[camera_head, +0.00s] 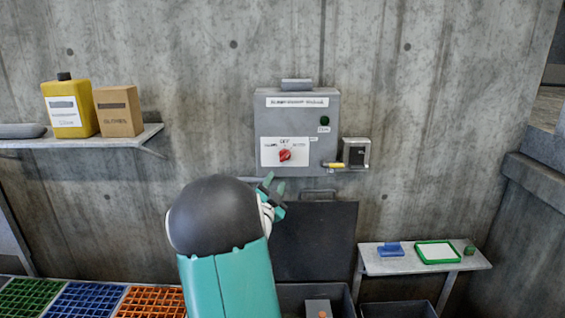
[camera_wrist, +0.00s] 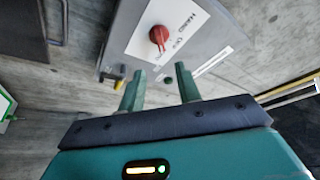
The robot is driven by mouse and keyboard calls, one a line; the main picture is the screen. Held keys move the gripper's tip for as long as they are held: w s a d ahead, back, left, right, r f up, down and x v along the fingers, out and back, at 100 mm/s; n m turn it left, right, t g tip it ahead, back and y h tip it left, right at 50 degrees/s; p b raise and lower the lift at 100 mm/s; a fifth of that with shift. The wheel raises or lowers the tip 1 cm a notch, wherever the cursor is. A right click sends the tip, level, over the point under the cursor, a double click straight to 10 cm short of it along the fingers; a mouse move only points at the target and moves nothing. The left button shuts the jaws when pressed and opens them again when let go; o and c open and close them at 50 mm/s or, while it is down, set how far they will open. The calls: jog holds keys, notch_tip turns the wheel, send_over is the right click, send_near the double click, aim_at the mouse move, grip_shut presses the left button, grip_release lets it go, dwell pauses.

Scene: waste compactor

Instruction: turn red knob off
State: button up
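The red knob (camera_head: 285,155) sits on a white label plate on the front of a grey control box (camera_head: 268,110) on the concrete wall. The plate reads "OFF" above the knob. In the wrist view the red knob (camera_wrist: 158,35) is beyond the fingertips, slightly left of the middle between them. My gripper (camera_head: 272,190) is below and a little left of the knob, apart from it. In the wrist view my gripper (camera_wrist: 160,78) has its two green fingers spread, with nothing between them.
A small box with a yellow handle (camera_head: 334,165) is right of the control box. A shelf (camera_head: 90,141) at left holds a yellow jug (camera_head: 68,108) and a brown carton (camera_head: 119,111). A low shelf (camera_head: 425,264) stands at right. Coloured grates (camera_head: 90,300) lie at lower left.

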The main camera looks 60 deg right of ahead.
aim_at(285, 158)
jog(key=x, duration=1.1)
jog(key=shift+w+d, duration=0.1)
jog(key=shift+w, duration=0.1)
grip_shut()
